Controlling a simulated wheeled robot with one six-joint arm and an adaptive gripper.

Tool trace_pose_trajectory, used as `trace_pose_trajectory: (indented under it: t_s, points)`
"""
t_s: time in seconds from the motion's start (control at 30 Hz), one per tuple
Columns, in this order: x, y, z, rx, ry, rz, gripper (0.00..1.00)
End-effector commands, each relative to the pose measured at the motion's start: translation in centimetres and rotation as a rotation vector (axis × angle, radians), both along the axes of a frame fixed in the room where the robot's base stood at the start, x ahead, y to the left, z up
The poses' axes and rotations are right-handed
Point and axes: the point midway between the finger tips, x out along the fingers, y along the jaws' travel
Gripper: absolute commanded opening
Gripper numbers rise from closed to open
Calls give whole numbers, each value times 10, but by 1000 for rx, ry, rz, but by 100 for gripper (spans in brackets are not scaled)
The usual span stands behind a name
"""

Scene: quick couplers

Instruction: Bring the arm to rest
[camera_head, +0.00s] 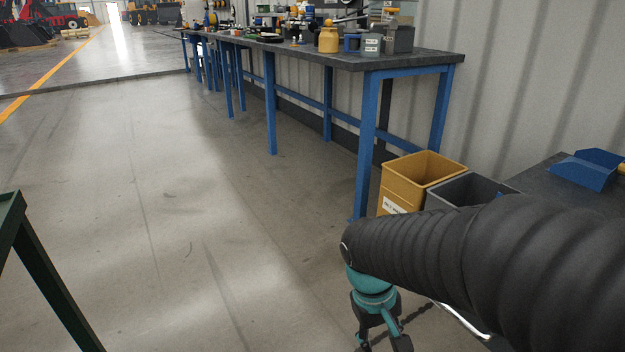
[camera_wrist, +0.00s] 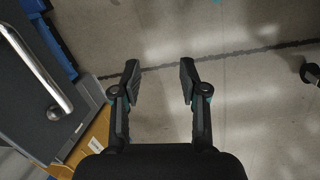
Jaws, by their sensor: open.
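My gripper (camera_head: 377,335) hangs below the end of my dark ribbed arm, at the bottom of the head view. It points down above the grey concrete floor. In the wrist view my gripper (camera_wrist: 158,84) shows its two dark fingers spread apart, with only bare floor between them. It holds nothing and touches nothing that I can see. My arm covers the lower right of the head view and hides part of what lies behind it.
A yellow bin (camera_head: 424,170) and a grey bin (camera_head: 470,188) stand just behind my arm. A dark bench top (camera_head: 541,183) with a blue tray (camera_head: 587,168) is at right. A long blue-legged workbench (camera_head: 412,60) runs along the wall.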

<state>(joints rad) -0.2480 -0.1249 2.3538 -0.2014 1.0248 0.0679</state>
Motion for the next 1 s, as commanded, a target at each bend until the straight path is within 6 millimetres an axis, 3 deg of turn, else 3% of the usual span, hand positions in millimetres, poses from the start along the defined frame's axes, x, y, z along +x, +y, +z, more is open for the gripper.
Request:
trace_pose_trajectory:
  t_s: [0.03,0.33,0.6,0.8,1.0]
  points:
    - [-4,-1,17,38,-48,-14,43]
    - [-26,-5,85,207,-306,-116,43]
    - [-52,-23,141,255,-491,-205,43]
    - [-59,-33,167,255,-569,-234,43]
    - [-59,-36,168,251,-572,-245,43]
